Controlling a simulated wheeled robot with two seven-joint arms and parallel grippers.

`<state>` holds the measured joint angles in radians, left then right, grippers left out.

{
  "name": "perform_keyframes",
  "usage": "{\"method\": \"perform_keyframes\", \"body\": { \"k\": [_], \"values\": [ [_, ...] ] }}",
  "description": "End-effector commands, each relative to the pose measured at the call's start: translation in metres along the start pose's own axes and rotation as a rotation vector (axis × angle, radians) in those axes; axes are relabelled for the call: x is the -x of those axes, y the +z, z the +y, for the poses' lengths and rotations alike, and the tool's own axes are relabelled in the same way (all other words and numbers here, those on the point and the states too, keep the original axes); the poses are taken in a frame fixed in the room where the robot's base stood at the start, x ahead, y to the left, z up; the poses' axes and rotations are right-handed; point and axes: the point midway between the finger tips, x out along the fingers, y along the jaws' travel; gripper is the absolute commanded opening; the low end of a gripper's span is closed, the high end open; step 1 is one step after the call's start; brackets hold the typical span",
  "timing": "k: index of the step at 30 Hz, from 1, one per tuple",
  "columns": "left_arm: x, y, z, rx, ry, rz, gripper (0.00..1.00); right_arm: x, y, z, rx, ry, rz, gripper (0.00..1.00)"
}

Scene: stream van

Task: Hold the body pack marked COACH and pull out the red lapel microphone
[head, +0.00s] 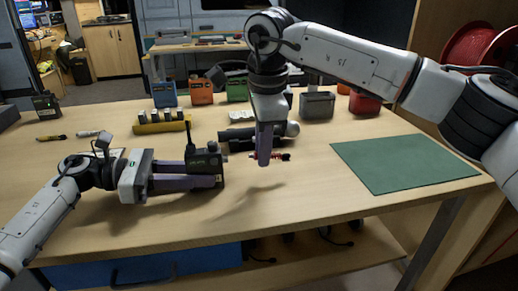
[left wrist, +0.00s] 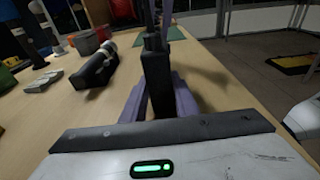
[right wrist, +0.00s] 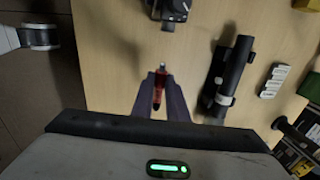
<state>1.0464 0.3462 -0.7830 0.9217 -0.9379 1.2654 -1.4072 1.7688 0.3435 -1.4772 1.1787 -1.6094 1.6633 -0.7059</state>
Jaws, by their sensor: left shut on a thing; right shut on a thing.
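My left gripper (head: 216,168) is shut on this pack, which also shows between the purple fingers in the left wrist view (left wrist: 157,85). The red lapel microphone (right wrist: 158,92) is between the fingers of my right gripper (right wrist: 160,88), which is shut on it and points down. The microphone's metal plug end faces the pack (right wrist: 171,8), with a visible gap between them. In the head view the red microphone (head: 284,156) shows partly behind the right fingers.
A yellow battery rack (head: 160,126), blue, orange and green bins and a grey bin (head: 317,105) stand behind. Another pack (head: 46,104) stands far left. A green mat (head: 400,163) lies clear at right.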

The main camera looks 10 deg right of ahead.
Motion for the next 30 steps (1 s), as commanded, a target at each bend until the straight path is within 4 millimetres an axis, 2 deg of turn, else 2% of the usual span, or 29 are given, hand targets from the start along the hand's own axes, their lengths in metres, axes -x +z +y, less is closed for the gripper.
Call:
{"method": "perform_keyframes", "body": {
  "k": [1,2,6,14,17,20,30],
  "values": [
    [0.0,-0.001,0.0,0.0,0.001,0.001,0.02,0.0,0.0,0.0,0.0,0.0,0.0,0.0],
    [0.0,-0.001,0.0,0.0,0.001,0.001,0.29,0.0,0.0,0.0,0.0,0.0,0.0,0.0],
    [0.0,0.0,0.0,0.0,0.001,0.001,0.49,0.0,0.0,0.0,0.0,0.0,0.0,0.0],
    [0.001,0.0,0.0,0.0,0.001,0.0,0.49,0.0,0.001,0.0,0.0,0.0,0.0,0.0],
    [0.006,0.0,0.001,0.0,0.002,0.001,0.49,0.0,0.001,0.0,0.0,0.0,0.0,0.0],
    [0.02,0.0,0.001,0.001,0.004,0.001,0.49,0.0,0.001,0.0,0.0,0.0,0.0,0.0],
    [0.091,0.0,0.001,0.001,0.003,0.0,0.49,0.0,0.001,0.0,0.0,0.0,0.0,0.0]
  ]
}}
